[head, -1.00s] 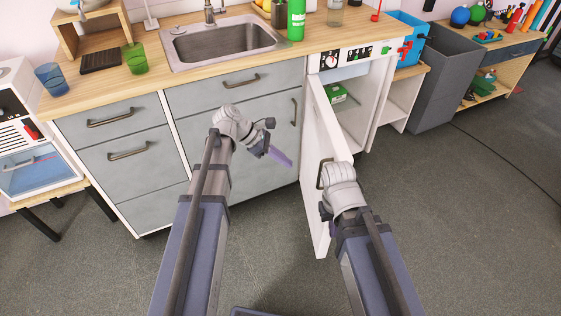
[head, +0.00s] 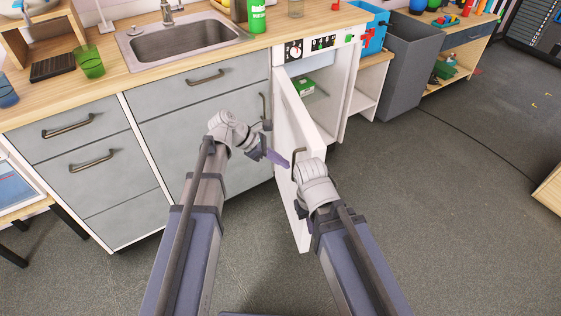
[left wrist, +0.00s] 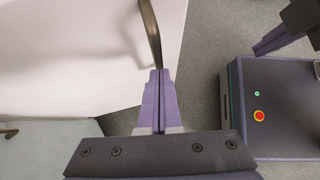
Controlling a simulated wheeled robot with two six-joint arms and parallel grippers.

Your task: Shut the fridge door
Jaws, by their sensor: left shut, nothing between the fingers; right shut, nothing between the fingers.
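The white fridge door (head: 290,120) stands open from the counter front, swung out toward me, with a dark handle (head: 295,165) on its left-hand face. My left gripper (head: 279,158) is shut and empty on the left-hand side of the door, its fingertips close to the handle. In the left wrist view its fingers (left wrist: 160,95) point at the door (left wrist: 70,60) beside the lower end of the handle (left wrist: 150,35); I cannot tell if they touch. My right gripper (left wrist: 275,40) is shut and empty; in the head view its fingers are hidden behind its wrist.
The fridge interior holds a green box (head: 303,87) on a shelf. Grey drawers (head: 190,130) lie left of the door under the wooden counter with a sink (head: 185,38). A grey bin (head: 405,65) stands to the right. The floor right of the door is clear.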

